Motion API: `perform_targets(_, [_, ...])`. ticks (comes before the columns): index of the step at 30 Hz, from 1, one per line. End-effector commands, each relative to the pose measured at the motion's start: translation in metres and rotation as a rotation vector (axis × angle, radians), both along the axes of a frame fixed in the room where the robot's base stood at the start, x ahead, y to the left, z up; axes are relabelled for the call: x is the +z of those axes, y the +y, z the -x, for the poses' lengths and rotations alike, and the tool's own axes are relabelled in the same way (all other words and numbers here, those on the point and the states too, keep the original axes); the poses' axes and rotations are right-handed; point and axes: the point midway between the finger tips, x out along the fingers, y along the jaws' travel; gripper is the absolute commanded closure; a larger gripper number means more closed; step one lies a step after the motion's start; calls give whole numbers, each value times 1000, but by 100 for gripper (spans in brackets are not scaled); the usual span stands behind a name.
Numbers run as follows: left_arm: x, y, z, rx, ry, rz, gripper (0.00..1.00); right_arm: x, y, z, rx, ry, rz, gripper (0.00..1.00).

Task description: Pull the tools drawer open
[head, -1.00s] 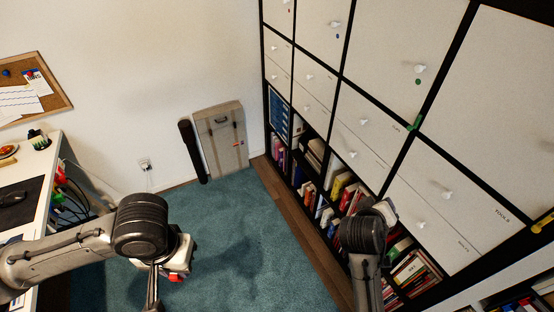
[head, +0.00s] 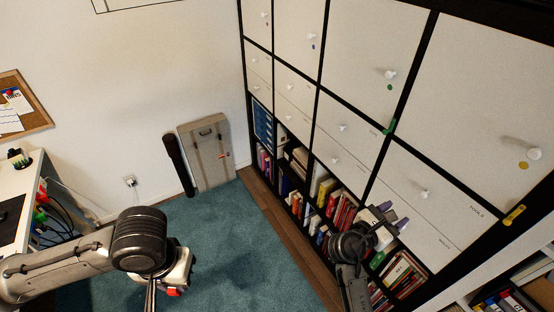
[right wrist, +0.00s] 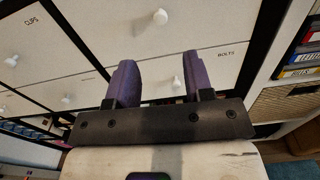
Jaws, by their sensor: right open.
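The tools drawer (head: 448,207) is a pale front with its name at the right edge and a white knob (head: 425,195). Its front looks flush with the shelf. My right gripper (head: 393,216) is open, its purple fingers below and left of this knob. In the right wrist view, the fingers (right wrist: 156,80) are parted and empty. The bolts drawer's knob (right wrist: 176,85) shows between them, and the tools knob (right wrist: 160,17) shows above; contact is not visible. My left gripper (head: 160,284) hangs over the carpet, far from the drawer; its fingers are unclear.
Open book compartments (head: 345,205) lie below the drawers. A yellow handle-like piece (head: 514,215) sits on the frame at right. A desk (head: 22,200) stands at left, and a grey folded case (head: 207,155) leans on the wall. The carpet (head: 225,235) between is clear.

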Motion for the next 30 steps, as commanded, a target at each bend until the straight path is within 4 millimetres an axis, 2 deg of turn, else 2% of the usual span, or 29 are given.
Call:
perform_targets(7, [-3,0,0,0,0,0,98,0,-12,-8,0,49,31,53])
perform_targets(21, [-14,0,0,0,0,0,98,-1,-79,-47,-2,49,28,53])
perform_targets(30, [-18,0,0,0,0,0,98,-1,-100,-60,0,50,28,53])
